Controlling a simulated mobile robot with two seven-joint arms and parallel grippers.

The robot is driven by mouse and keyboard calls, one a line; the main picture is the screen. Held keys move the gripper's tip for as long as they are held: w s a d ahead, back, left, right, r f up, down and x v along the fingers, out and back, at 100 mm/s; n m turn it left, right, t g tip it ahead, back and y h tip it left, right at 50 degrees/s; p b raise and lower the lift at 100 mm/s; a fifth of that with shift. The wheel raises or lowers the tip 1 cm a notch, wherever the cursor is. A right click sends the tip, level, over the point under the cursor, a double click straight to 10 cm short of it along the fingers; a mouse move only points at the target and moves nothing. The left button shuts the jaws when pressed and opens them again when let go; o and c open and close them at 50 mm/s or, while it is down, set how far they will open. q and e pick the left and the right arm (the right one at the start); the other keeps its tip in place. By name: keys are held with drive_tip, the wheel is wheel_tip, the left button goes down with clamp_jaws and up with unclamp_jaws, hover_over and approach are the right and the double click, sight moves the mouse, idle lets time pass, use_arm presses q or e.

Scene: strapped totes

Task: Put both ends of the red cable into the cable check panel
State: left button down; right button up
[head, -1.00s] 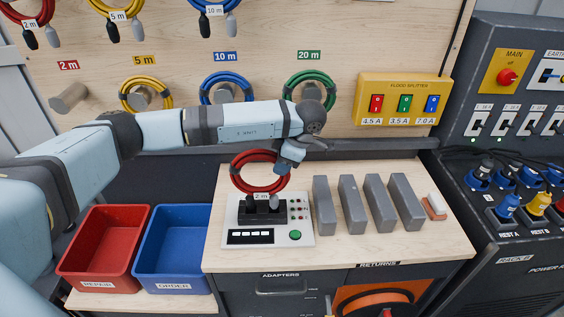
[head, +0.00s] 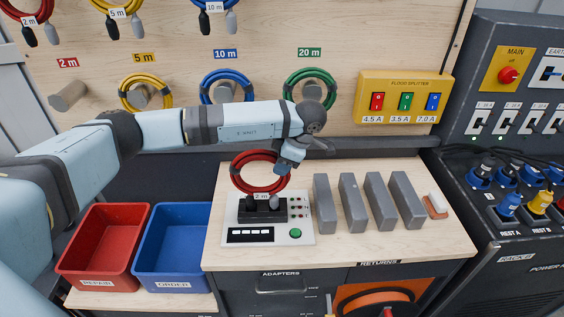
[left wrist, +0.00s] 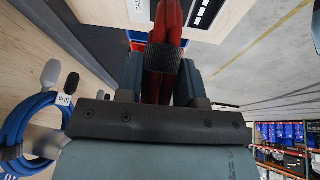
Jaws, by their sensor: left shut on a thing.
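The red cable (head: 238,181) is a coil with a white "2 m" tag, standing upright over the cable check panel (head: 241,236) on the bench. Its two plug ends, one dark and one grey, hang down at the panel's black socket block; I cannot tell how deep they sit. My left gripper (head: 284,170) is shut on the coil's right side. In the left wrist view the red cable (left wrist: 168,25) lies between the fingers. The panel has a green button and several small lights. My right gripper is not in view.
Several grey blocks (head: 354,205) stand right of the panel. A red bin (head: 104,283) and a blue bin (head: 172,286) sit at left. Yellow (head: 124,99), blue and green coils hang on the board behind. A yellow splitter box (head: 405,86) is mounted at right.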

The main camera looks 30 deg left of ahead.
use_arm(q)
drive_tip(key=shift+f+b, duration=0.9)
drive_tip(key=shift+f, duration=0.4)
idle(0.4)
drive_tip(key=c, duration=0.7)
unclamp_jaws()
drive_tip(key=shift+r, duration=0.1)
